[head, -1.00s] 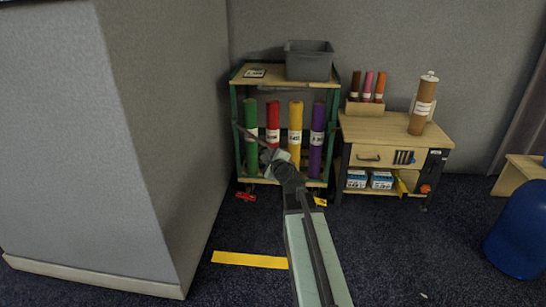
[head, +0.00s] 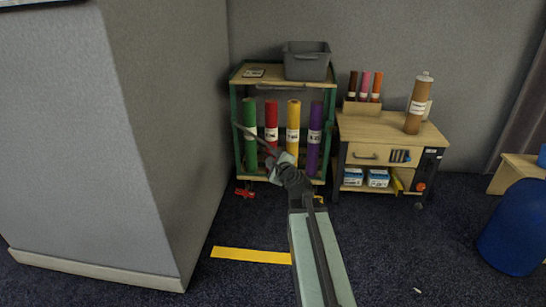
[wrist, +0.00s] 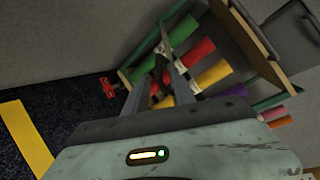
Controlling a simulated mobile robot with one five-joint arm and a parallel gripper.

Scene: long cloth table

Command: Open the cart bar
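The cart (head: 237,150) has a green frame and wooden shelves and stands against the back wall. Green (head: 250,130), red (head: 271,120), yellow (head: 293,125) and purple (head: 314,135) rolls stand upright in it. A thin grey bar (head: 283,87) runs across its front below the top shelf; I cannot tell its latch. My gripper (head: 256,138) is in front of the lower rolls, near the green and red ones. In the wrist view its two fingers (wrist: 155,75) are spread apart, with dark parts between them that I cannot make out. Contact with the cart cannot be told.
A grey bin (head: 306,65) sits on the cart's top. A wooden workbench (head: 385,128) with rolls stands to the right. A grey wall block (head: 95,150) is close on the left. A blue barrel (head: 512,230) stands at right. Open carpet lies between.

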